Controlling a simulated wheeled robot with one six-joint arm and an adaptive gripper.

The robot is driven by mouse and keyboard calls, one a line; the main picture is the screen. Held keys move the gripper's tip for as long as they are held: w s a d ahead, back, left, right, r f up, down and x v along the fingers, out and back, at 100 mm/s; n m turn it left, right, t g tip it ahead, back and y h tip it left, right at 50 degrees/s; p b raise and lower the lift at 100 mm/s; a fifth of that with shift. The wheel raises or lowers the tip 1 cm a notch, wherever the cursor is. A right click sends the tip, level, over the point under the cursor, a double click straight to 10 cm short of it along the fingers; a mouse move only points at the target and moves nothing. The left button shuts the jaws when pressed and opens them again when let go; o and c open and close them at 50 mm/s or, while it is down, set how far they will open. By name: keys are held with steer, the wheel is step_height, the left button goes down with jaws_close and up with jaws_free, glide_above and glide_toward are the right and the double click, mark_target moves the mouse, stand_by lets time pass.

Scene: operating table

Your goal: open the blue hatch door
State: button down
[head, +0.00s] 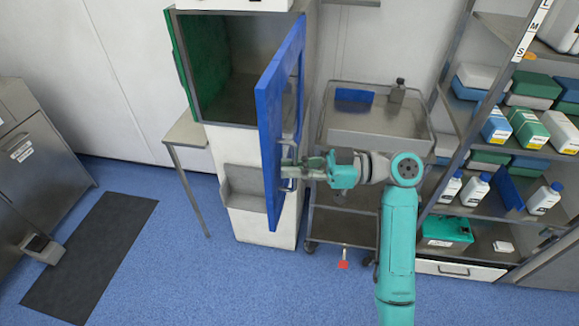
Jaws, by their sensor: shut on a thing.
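The blue hatch door (268,130) stands swung out from the hatch cabinet (240,152), hinged on the right side of the opening. The hatch interior (232,75) shows, grey and empty, with a green panel (180,62) at its left side. My gripper (290,172) is at the lower right face of the door, shut on the door handle (286,184). My arm reaches in from the lower right. The fingertips and the handle are small and partly overlap, so the exact grip is hard to see.
A metal trolley (345,125) stands right of the door, close behind my arm. A shelf rack with boxes and bottles (543,200) fills the right. A small side table (186,131) is left of the cabinet. Blue floor (170,255) is free in front at left.

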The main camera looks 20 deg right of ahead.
steer(key=shift+f, duration=0.1)
steer(key=c, duration=1.5)
jaws_free()
steer(key=v, duration=1.2)
